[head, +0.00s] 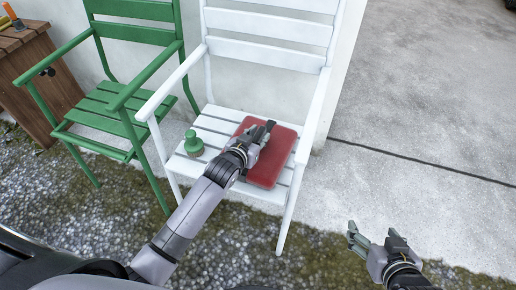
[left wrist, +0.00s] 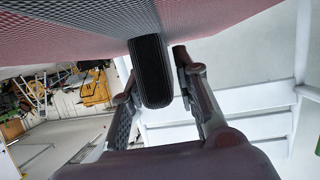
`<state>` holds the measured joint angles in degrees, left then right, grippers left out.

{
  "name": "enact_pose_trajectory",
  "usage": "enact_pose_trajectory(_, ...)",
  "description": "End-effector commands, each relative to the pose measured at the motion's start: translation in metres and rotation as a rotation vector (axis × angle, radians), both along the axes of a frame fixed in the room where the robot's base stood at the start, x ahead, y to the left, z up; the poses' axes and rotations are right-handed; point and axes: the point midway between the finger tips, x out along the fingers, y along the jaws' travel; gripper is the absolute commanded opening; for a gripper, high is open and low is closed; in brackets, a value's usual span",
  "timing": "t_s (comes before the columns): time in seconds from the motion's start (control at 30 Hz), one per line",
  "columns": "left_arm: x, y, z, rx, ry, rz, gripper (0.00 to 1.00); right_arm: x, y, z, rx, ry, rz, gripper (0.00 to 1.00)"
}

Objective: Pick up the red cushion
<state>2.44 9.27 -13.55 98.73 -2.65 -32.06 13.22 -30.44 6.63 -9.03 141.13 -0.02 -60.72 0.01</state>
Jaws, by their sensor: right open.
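The red cushion (head: 270,170) lies on the slatted seat of the white chair (head: 215,125), toward the seat's right side. My left gripper (head: 262,132) is at the cushion's upper left part and covers some of it. In the left wrist view the cushion (left wrist: 215,18) fills the top edge, very close to the dark fingers of the left gripper (left wrist: 158,75). Whether these fingers close on the cushion cannot be told. My right gripper (head: 372,242) is open and empty over the paving at the lower right, apart from the chair.
A green knob-like object (head: 193,144) stands on the seat left of the cushion. The white chair's armrests (head: 172,84) flank the seat. A green chair (head: 110,100) and a wooden crate (head: 35,75) stand to the left. The concrete (head: 430,120) at right is clear.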

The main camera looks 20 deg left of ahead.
Motion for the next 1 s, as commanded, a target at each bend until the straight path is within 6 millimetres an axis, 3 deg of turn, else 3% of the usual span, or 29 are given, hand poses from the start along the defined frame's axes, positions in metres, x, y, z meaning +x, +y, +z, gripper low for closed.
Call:
enact_pose_trajectory(0.37, -0.0002, 0.0000, -0.0001, 0.000, 0.000, 0.000, 0.01, 0.0000, -0.0002, 0.0000, 0.000, 0.000, 0.000, 0.71)
enact_pose_trajectory(1.0, 0.0002, 0.0000, 0.0011, 0.000, -0.002, 0.000, 0.00, -0.0002, -0.0001, -0.0001, 0.000, 0.001, 0.000, 0.71)
